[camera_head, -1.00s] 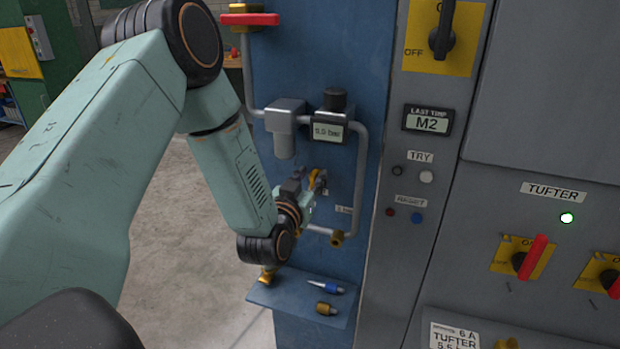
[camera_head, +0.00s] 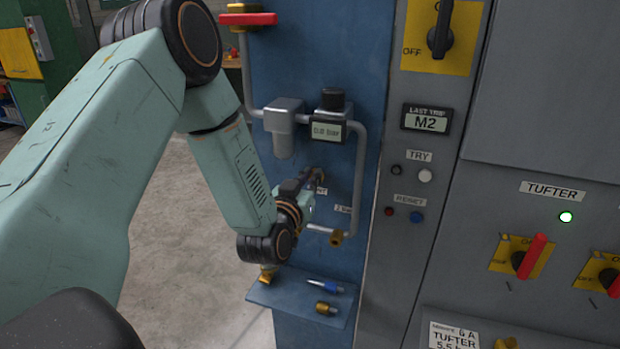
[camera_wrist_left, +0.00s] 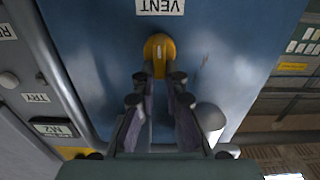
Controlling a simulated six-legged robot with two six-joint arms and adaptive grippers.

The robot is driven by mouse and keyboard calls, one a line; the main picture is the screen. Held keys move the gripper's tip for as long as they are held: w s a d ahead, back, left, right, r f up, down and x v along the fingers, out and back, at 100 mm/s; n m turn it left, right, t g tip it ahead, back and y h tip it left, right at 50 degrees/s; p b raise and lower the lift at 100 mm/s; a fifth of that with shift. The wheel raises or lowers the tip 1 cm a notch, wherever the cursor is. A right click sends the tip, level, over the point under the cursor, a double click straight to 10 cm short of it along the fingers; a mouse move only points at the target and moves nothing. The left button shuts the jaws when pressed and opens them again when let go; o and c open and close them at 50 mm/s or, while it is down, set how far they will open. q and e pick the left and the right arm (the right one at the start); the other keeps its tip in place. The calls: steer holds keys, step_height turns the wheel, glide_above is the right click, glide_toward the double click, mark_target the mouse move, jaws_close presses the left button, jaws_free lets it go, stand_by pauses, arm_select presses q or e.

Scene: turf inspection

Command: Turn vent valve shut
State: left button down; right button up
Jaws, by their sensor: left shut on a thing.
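The vent valve's yellow knob (camera_wrist_left: 159,46) shows in the left wrist view, just below the upside-down VENT label (camera_wrist_left: 160,7) on the blue panel. My left gripper (camera_wrist_left: 159,78) is shut on this knob, with a finger on each side of it. In the head view my left gripper (camera_head: 314,178) reaches the blue panel from the left, and its fingers and wrist mostly hide the knob. My right gripper is not in view.
A pressure display (camera_head: 327,131) and grey pipe (camera_head: 360,180) sit above and right of the gripper. A red handle (camera_head: 249,19) is at the top.

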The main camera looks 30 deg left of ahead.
arm_select(q)
steer(key=n+b, duration=0.1)
steer(key=n, duration=0.1)
steer(key=n+b, duration=0.1)
steer(key=n, duration=0.1)
steer(key=shift+a, duration=0.35)
steer(key=shift+s+a+f+n+b, duration=0.1)
steer(key=shift+a+f+n+b, duration=0.15)
steer(key=shift+n+b, duration=1.6)
steer(key=shift+a+f+n+b, duration=0.15)
steer(key=shift+n+b, duration=0.95)
steer(key=shift+n, duration=1.6)
steer(key=shift+s+a+f+n+b, duration=0.15)
steer(key=shift+f+n+b, duration=0.15)
steer(key=shift+n+b, duration=1.55)
steer(key=shift+w+n+p, duration=0.1)
steer(key=shift+n+p, duration=0.25)
steer(key=shift+n, duration=0.25)
steer(key=c, duration=1.4)
jaws_free()
steer(key=shift+f, duration=0.15)
steer(key=shift+w, duration=0.1)
